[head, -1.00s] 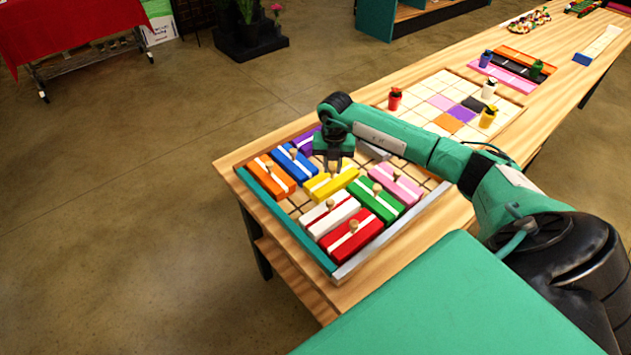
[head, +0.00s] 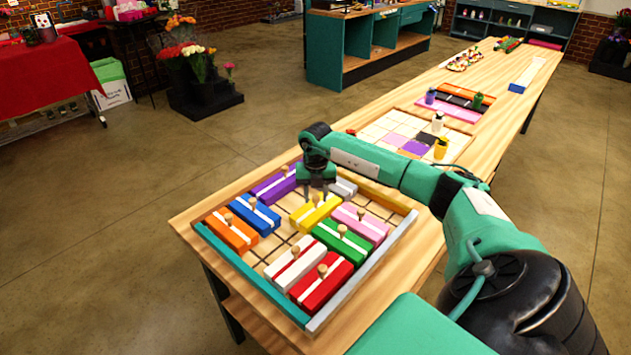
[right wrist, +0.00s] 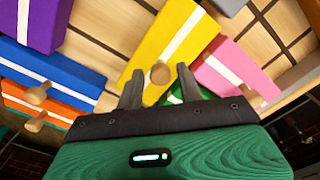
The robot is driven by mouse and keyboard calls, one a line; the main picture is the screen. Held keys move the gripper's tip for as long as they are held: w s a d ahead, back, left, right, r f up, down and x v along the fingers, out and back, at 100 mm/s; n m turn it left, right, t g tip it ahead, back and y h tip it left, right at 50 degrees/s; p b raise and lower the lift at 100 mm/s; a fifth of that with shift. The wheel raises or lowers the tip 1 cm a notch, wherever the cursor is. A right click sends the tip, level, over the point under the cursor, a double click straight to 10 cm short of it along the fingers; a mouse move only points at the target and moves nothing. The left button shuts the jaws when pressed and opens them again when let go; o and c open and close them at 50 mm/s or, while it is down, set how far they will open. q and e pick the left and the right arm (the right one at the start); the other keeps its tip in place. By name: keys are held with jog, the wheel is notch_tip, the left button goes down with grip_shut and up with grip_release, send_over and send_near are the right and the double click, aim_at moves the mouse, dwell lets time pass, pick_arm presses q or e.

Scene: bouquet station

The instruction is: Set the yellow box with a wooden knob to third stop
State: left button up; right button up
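The yellow box (head: 303,221) with a white stripe and a wooden knob (head: 316,198) lies on the gridded tray (head: 277,240). It sits between the blue box and the pink box, with bare grid on its blue-box side. My right gripper (head: 316,190) is above the knob, fingers pointing down. In the right wrist view the fingers of the right gripper (right wrist: 160,82) stand apart on either side of the knob (right wrist: 160,73), with gaps, over the yellow box (right wrist: 185,20). No stop marks are readable. My left gripper is out of view.
Around it are the blue (head: 247,215), purple (head: 268,190), orange (head: 226,236), white (head: 287,272), red (head: 312,297), green (head: 331,243), pink (head: 373,231) and grey (head: 345,187) boxes. A teal rail (head: 240,271) and a grey rail (head: 365,273) edge the tray.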

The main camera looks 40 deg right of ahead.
jog(key=shift+o, duration=0.2)
jog(key=shift+r, duration=0.35)
notch_tip(320, 180, up, 13)
jog(key=b, duration=0.3)
dwell(0.4)
